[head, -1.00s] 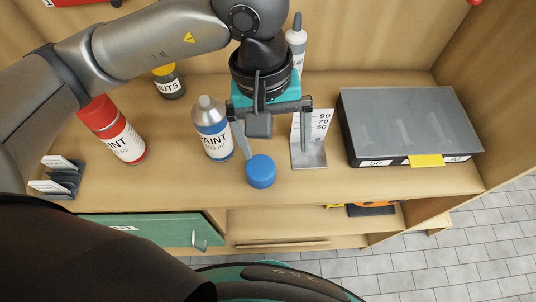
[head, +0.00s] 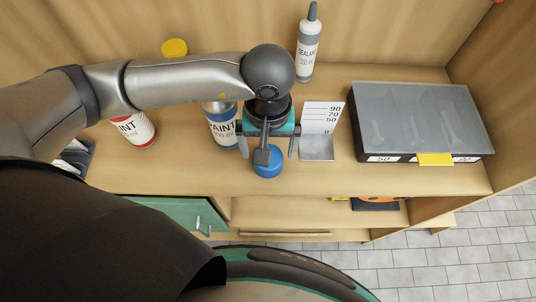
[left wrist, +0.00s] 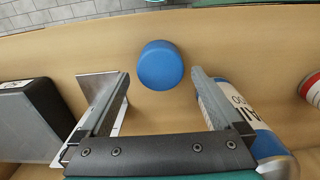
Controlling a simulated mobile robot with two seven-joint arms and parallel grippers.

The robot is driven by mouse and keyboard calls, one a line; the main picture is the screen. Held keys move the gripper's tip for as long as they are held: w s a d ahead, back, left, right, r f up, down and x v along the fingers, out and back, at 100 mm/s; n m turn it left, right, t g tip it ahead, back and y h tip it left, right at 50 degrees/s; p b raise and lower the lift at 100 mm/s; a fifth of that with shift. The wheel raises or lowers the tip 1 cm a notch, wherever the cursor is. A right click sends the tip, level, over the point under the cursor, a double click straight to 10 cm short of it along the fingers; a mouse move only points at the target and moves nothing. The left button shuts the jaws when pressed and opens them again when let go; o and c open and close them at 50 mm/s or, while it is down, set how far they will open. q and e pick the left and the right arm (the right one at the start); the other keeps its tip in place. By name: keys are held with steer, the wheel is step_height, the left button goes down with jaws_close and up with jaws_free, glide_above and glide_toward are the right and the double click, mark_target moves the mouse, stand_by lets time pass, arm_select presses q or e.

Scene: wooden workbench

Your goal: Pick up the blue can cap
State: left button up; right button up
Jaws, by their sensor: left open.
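The blue can cap (head: 267,163) stands on the workbench top near its front edge, partly covered by my gripper in the head view. It shows whole in the left wrist view (left wrist: 160,65), between and just beyond the fingertips. My left gripper (head: 268,150) is open above the cap, its fingers (left wrist: 160,78) apart on either side and nothing held. The blue-labelled paint can (head: 222,130) stands close by on the left, partly hidden by my arm. In the left wrist view this can (left wrist: 250,120) is right beside one finger. My right gripper is not in view.
A metal stand with a number card (head: 318,140) is close to the right of the gripper. A grey-lidded case (head: 420,115) lies farther right. A sealant bottle (head: 308,50) stands behind. A red paint can (head: 135,130) is at left. The bench's front edge is near.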

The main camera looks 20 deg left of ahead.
arm_select(q)
step_height(320, 180, down, 4)
steer(key=shift+s+f, duration=0.1)
steer(key=shift+s, duration=0.05)
steer(key=shift+c, duration=0.4)
steer(key=c, duration=1.1)
